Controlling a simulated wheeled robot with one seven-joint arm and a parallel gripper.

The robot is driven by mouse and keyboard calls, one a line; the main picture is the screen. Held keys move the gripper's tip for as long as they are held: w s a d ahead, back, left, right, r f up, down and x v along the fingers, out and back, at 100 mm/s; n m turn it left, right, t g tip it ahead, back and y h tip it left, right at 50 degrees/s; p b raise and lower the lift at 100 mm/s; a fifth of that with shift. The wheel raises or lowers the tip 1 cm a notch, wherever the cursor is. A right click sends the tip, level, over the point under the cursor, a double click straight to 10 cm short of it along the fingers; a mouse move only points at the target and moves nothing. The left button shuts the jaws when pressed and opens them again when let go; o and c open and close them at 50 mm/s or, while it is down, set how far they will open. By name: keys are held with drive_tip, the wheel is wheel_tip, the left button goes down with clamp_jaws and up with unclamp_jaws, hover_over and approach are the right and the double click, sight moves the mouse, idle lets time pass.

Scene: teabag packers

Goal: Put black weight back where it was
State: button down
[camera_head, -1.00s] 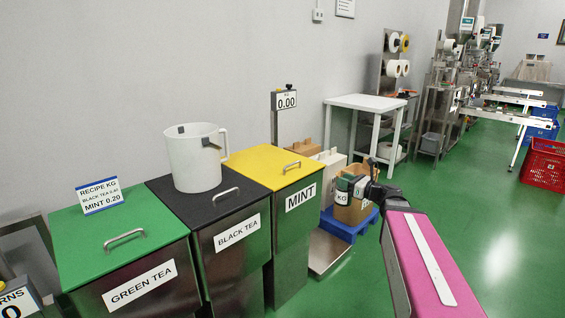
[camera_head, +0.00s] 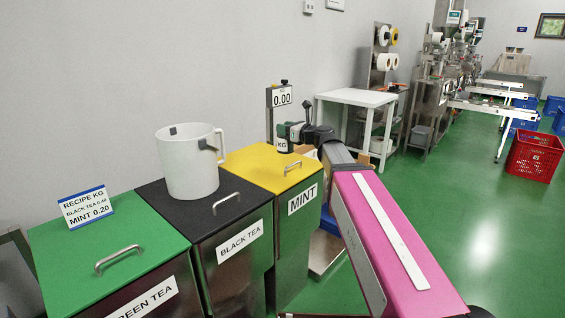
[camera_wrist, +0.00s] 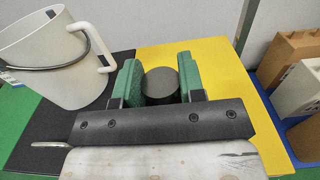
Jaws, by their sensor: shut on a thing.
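My gripper (camera_head: 291,131) has green fingers and is shut on the black weight (camera_head: 283,146), whose white KG label faces the body camera. In the wrist view, the weight (camera_wrist: 161,85) shows as a dark round top between the two green fingers (camera_wrist: 160,82). The gripper holds it over the back part of the yellow MINT bin lid (camera_head: 262,175). I cannot tell whether the weight's base touches the lid; its lower part is partly hidden.
A white jug (camera_head: 188,165) stands on the black BLACK TEA lid (camera_head: 240,205), left of the gripper. The GREEN TEA bin lid (camera_head: 75,270) holds a recipe card (camera_head: 86,207). A white table (camera_head: 356,97) stands behind right.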

drive_tip(key=shift+w+a+r, duration=0.3)
drive_tip(key=shift+a+r, duration=0.2)
drive_tip(key=shift+a, duration=0.1)
drive_tip(key=shift+w+d+f, duration=0.2)
drive_tip(key=shift+w+f, duration=1.6)
drive_tip(key=shift+w, duration=0.1)
drive_tip(key=shift+w+d+f, duration=0.15)
drive_tip(key=shift+w+f, duration=1.65)
drive_tip(key=shift+w, duration=0.05)
drive_tip(key=shift+w+d+f, duration=0.2)
drive_tip(key=shift+w+f, duration=1.6)
drive_tip(key=shift+w, duration=0.1)
drive_tip(key=c, duration=0.7)
unclamp_jaws()
drive_tip(key=shift+f, duration=0.2)
drive_tip(key=shift+r, duration=0.15)
drive_tip(key=v, duration=1.2)
